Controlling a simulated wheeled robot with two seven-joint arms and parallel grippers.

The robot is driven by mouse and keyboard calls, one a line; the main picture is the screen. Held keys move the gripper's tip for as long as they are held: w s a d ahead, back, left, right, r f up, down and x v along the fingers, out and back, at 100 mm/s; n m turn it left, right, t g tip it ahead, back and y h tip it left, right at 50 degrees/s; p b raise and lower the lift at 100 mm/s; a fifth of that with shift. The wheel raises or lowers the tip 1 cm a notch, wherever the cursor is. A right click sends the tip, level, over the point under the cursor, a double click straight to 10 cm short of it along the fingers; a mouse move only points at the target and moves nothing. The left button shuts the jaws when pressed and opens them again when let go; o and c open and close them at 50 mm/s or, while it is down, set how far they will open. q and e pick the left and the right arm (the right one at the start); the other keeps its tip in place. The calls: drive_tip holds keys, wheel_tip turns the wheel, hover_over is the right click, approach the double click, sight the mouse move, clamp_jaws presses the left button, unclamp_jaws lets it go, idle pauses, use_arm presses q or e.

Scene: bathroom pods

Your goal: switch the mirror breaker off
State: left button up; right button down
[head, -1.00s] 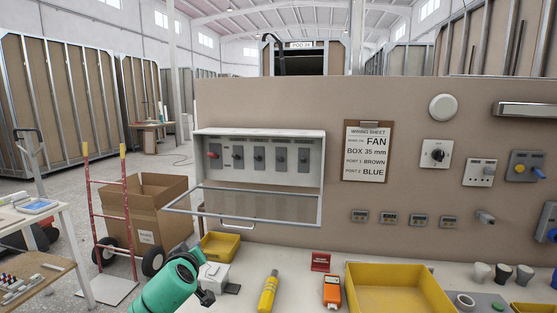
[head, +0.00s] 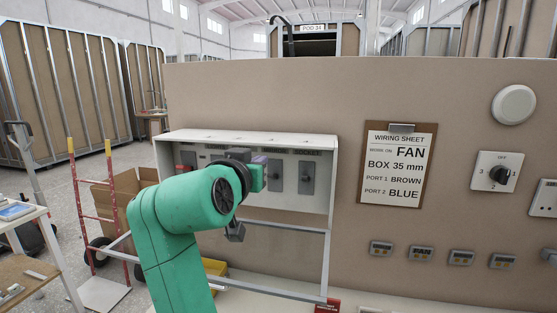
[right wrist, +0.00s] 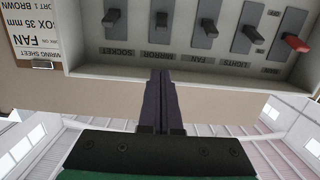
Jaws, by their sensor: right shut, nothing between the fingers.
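The breaker box (head: 325,145) is a white case on the tan wall, with its glass flap (head: 326,265) hanging open below. The mirror breaker (head: 276,178) is a grey plate with a dark lever, second from the right in the head view. In the upside-down right wrist view its lever (right wrist: 162,20) stands above the "MIRROR" label, between socket and fan. My right gripper (head: 262,174) is shut and empty, and hides part of the row in the head view. In the right wrist view its fingertips (right wrist: 161,73) point at the mirror label, seemingly short of the lever. My left gripper is not in view.
The socket breaker (head: 307,178) is close on the right. The fan lever (right wrist: 210,30), lights lever (right wrist: 254,33) and red main lever (right wrist: 295,43) are on the other side. A wiring sheet (head: 398,165) hangs right of the box. A yellow bin (head: 215,268) stands below.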

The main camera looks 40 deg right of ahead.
drive_tip(key=p, duration=0.5)
hover_over(270, 176)
drive_tip(key=shift+r, duration=0.25)
wheel_tip(270, 176, down, 4)
drive_tip(key=shift+a+r+p, duration=0.15)
drive_tip(key=shift+r+p, duration=0.05)
drive_tip(key=shift+p, duration=0.25)
drive_tip(key=shift+s+a+f, duration=0.1)
drive_tip(key=shift+a+f, duration=0.05)
drive_tip(key=shift+f, duration=0.1)
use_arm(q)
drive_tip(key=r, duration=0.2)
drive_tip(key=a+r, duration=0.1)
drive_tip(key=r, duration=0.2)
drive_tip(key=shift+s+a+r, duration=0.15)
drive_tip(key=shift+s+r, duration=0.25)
use_arm(e)
drive_tip(key=shift+a+f, duration=0.1)
